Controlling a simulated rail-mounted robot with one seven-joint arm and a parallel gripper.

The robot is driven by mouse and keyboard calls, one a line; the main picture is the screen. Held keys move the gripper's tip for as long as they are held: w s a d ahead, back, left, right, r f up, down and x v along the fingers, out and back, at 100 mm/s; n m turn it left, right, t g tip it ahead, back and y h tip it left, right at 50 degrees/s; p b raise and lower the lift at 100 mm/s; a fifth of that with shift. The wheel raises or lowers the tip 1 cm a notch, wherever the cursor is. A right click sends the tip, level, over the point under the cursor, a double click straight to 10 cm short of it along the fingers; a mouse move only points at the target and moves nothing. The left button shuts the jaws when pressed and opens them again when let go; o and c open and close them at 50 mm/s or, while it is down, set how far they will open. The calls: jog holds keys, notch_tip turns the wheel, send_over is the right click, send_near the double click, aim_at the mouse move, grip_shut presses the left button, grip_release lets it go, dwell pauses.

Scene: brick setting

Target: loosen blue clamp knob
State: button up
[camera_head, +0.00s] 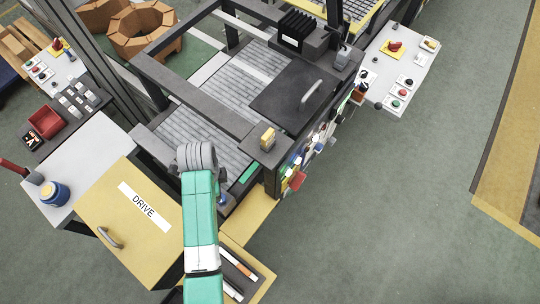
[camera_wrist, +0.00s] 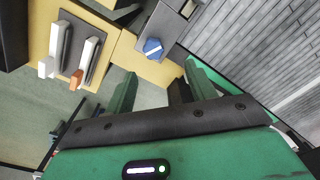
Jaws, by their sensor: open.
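The blue clamp knob (camera_wrist: 153,47) shows in the wrist view, a round blue knob with a pale bar across its face. It sits on a grey plate (camera_wrist: 166,22) beside a yellow panel. My gripper (camera_wrist: 160,72) is open, with its two green fingers apart and nothing between them. In the picture the knob lies just beyond the fingertips, between their lines; I see no contact. In the head view a small blue part (camera_head: 222,198) shows just right of my arm and is probably the same knob. My arm hides the fingers there.
Two pale levers (camera_wrist: 88,60) stand left of the knob in the wrist view. A grey slatted conveyor bed (camera_wrist: 260,60) lies to the right. In the head view a yellow DRIVE cover (camera_head: 130,225) is left of my arm, and dark frame beams (camera_head: 195,100) surround the bed.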

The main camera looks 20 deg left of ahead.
jog(key=shift+s+d+f, duration=0.1)
jog(key=shift+d+f, duration=0.1)
jog(key=shift+f, duration=0.25)
jog(key=shift+s, duration=0.15)
jog(key=f, duration=0.6)
jog(key=shift+s+a+f+b, duration=0.2)
jog(key=shift+s+f+b, duration=0.1)
jog(key=shift+f, duration=0.6)
jog(key=shift+w, duration=0.1)
jog(key=c, duration=1)
jog(key=shift+o, duration=0.2)
jog(key=shift+r, duration=0.1)
